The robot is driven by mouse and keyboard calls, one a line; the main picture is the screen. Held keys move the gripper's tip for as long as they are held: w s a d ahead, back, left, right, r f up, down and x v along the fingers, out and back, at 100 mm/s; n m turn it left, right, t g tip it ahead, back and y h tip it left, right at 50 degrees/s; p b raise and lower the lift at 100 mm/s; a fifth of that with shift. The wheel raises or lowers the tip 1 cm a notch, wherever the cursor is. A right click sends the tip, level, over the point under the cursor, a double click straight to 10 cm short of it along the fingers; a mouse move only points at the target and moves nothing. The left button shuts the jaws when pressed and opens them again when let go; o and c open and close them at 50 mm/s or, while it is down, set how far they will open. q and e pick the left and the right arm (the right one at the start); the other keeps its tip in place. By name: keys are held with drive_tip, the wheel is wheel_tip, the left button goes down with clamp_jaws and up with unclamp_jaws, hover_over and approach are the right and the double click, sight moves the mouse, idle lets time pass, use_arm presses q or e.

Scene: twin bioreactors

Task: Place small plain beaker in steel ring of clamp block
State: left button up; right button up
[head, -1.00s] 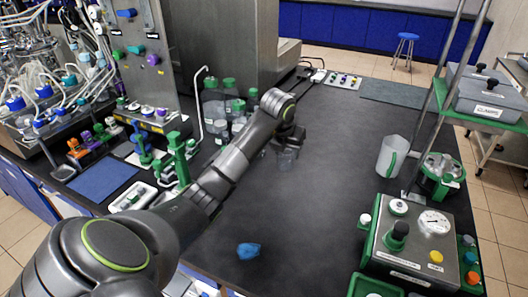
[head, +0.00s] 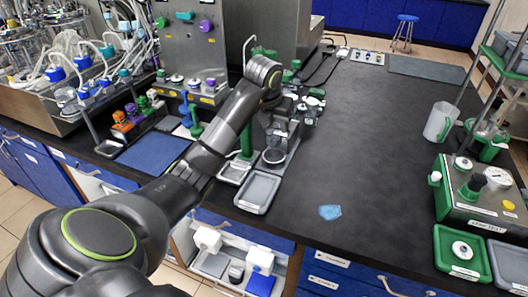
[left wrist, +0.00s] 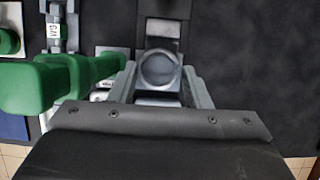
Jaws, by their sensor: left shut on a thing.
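My left gripper (head: 277,140) is shut on the small plain beaker (head: 276,152), a clear glass cup at the middle of the head view. In the left wrist view the beaker's round outline (left wrist: 160,69) lies between the two grey fingers (left wrist: 160,88). A grey block (left wrist: 163,28), which looks like the clamp block, shows just beyond and under the beaker; its grey base (head: 272,166) also shows in the head view. The steel ring cannot be told apart from the beaker's outline, so I cannot tell whether the beaker is inside it. My right gripper is out of view.
A green post (head: 246,140) and green clamp parts (left wrist: 60,85) stand close left of the gripper. A grey tray (head: 258,192) lies in front. Bottles stand behind. A blue piece (head: 330,212) lies on the black bench (head: 370,150), whose middle is clear.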

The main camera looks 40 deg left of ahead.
sight(274, 145)
use_arm(q)
wheel_tip(274, 145, down, 3)
drive_tip(key=shift+w+d+f, duration=0.1)
drive_tip(key=shift+w, duration=0.05)
drive_tip(key=shift+f+p, duration=0.55)
drive_tip(key=shift+f, duration=1.9)
drive_tip(key=o, duration=1)
drive_tip(key=shift+o, duration=0.2)
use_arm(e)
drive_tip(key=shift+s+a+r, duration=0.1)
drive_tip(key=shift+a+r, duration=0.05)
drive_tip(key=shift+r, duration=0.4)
